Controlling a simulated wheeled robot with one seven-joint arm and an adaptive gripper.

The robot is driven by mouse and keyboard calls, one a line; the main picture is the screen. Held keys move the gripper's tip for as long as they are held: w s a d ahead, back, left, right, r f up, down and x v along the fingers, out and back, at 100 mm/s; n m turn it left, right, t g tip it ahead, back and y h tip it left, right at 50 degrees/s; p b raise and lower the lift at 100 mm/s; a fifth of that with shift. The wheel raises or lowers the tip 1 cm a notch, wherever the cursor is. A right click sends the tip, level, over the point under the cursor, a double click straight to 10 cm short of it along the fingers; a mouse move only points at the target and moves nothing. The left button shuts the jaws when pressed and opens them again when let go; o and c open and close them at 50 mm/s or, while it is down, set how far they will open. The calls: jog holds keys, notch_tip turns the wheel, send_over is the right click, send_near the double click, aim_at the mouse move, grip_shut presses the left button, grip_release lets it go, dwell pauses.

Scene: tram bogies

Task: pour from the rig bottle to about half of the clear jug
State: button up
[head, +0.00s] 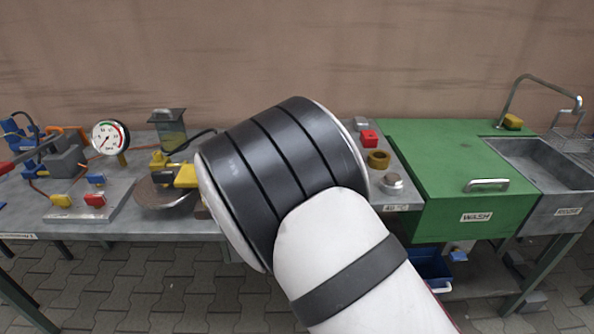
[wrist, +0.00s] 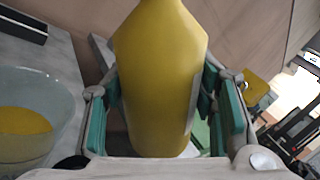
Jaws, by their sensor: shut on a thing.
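The yellow rig bottle (wrist: 158,70) fills the middle of the wrist view, its narrowing top cut off by the upper edge. My gripper (wrist: 162,112) is shut on it, with green-padded fingers on both sides. The clear jug (wrist: 62,88) is at the left of the wrist view, beside the gripper and apart from the bottle. Yellow liquid (wrist: 24,122) shows low in it; its exact level is hard to judge. In the head view my arm hides the gripper, and I make out neither bottle nor jug there. I see no stream.
A grey bench holds a pressure gauge (head: 110,137), a lidded container (head: 171,131) with yellowish contents and several coloured fittings. Right of my arm are a red block (head: 369,138), a brass ring (head: 379,159), a green wash cabinet (head: 450,165) and a sink (head: 549,167).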

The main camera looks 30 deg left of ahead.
jog(key=f+m, duration=0.1)
jog(key=f+m+b, duration=0.1)
jog(key=d+f+m+b, duration=0.1)
jog(key=shift+w+m+g+h, duration=0.25)
jog(key=shift+m+g+h, duration=0.05)
jog(key=shift+m+g, duration=0.1)
jog(key=shift+d+f+m+b, duration=0.2)
jog(key=shift+m+b, duration=0.35)
jog(key=shift+m, duration=0.55)
jog(key=shift+d+f+m+g+b, duration=0.2)
jog(key=shift+f+m+g+b, duration=0.3)
jog(key=shift+f+m+b, duration=0.5)
jog(key=shift+r+p, duration=1.55)
jog(key=shift+r, duration=1.15)
jog(key=shift+f, duration=0.1)
